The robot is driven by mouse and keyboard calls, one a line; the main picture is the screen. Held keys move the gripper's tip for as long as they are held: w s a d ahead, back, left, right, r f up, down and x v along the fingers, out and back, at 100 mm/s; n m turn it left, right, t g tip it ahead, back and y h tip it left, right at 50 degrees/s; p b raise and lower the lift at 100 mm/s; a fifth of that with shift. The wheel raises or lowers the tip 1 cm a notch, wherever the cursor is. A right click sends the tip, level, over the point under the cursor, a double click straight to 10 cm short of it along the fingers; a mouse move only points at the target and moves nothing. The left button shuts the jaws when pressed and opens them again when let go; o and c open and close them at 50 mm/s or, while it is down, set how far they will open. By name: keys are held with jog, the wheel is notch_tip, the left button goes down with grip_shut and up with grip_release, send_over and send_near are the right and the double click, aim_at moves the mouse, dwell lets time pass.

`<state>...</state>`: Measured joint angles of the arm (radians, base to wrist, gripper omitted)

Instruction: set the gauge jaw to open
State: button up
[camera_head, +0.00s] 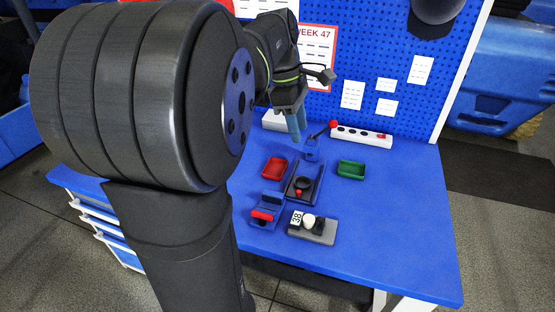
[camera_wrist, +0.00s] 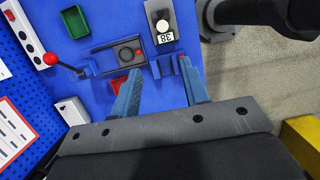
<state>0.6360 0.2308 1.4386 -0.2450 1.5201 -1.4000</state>
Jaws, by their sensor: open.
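My gripper (camera_head: 296,132) is open and empty above the back of the blue bench, its blue fingers pointing down. In the wrist view, a wide gap shows between the two fingers (camera_wrist: 158,68). No part is labelled as the gauge jaw, so I cannot tell for sure which it is. A grey block (camera_head: 318,234) with a "38" plate and a white round knob sits near the front; it also shows in the wrist view (camera_wrist: 160,8). A blue fixture with a red bar (camera_head: 263,215) stands to its left. A dark fixture (camera_head: 303,187) with a black ring and small red knob lies behind them.
A red tray (camera_head: 274,168) and a green tray (camera_head: 351,169) flank the dark fixture. A lever with a red ball (camera_head: 333,124) and a white strip (camera_head: 362,136) stand at the back before the blue pegboard (camera_head: 385,40). The bench's right side is clear.

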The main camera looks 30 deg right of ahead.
aim_at(322, 219)
jog(key=d+f+m+g, duration=0.1)
jog(key=d+f+m, duration=0.1)
jog(key=f+m, duration=0.1)
jog(key=d+f+m+y, duration=0.1)
jog(key=d+f+m, duration=0.1)
jog(key=f, duration=0.3)
jog(key=w+d+f+m+g+y, duration=0.1)
jog(key=d+f+m, duration=0.1)
jog(key=f+m, duration=0.2)
jog(key=shift+f+g, duration=0.3)
jog(key=shift+f, duration=0.2)
jog(key=shift+c, duration=1.3)
jog(key=x, duration=1.7)
jog(key=shift+f, duration=0.15)
grip_shut()
